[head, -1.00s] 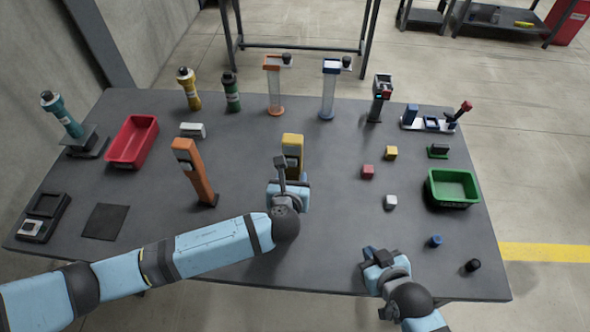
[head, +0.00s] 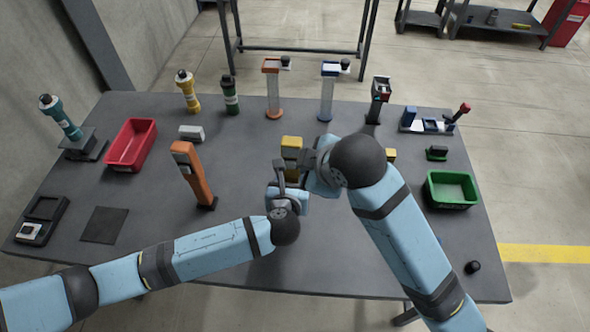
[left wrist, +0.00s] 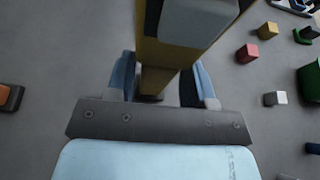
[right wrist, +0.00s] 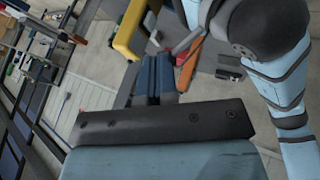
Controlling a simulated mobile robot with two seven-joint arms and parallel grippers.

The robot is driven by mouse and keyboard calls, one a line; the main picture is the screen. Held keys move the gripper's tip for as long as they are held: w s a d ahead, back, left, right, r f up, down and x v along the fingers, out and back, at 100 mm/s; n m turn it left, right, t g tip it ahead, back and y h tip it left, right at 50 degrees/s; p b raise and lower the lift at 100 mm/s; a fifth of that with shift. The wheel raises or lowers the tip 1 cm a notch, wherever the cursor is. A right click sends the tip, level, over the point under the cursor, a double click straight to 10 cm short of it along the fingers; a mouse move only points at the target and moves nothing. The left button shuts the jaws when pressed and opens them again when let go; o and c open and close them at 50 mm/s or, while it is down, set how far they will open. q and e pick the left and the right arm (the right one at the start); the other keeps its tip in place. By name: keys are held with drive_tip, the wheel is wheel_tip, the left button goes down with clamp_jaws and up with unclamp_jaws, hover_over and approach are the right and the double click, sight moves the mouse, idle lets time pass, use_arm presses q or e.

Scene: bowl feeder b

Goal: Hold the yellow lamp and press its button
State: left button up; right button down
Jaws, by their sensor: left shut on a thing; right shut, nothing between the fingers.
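The yellow lamp (head: 291,144) stands upright near the middle of the table. My left gripper (head: 289,178) is shut on it from the near side; in the left wrist view the fingers lie on both sides of the lamp's yellow stem (left wrist: 157,80). My right gripper (head: 304,160) is shut and empty, close to the lamp's right side. In the right wrist view its closed fingertips (right wrist: 153,62) are near the lamp's yellow head (right wrist: 128,32); I cannot tell whether they touch. I cannot make out the button in these views.
An orange lamp-like post (head: 193,175) stands to the left, with a red bin (head: 131,146) beyond it. Several upright tools line the back edge. A green bin (head: 452,188) sits at the right. My right arm hides part of the table's right half.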

drive_tip(key=shift+f, duration=0.1)
drive_tip(key=x, duration=1)
idle(0.3)
drive_tip(key=shift+w+d, duration=0.15)
drive_tip(key=shift+w, duration=0.85)
drive_tip(key=v, duration=1)
drive_tip(key=shift+s+r, duration=0.15)
drive_tip(key=shift+r, duration=0.05)
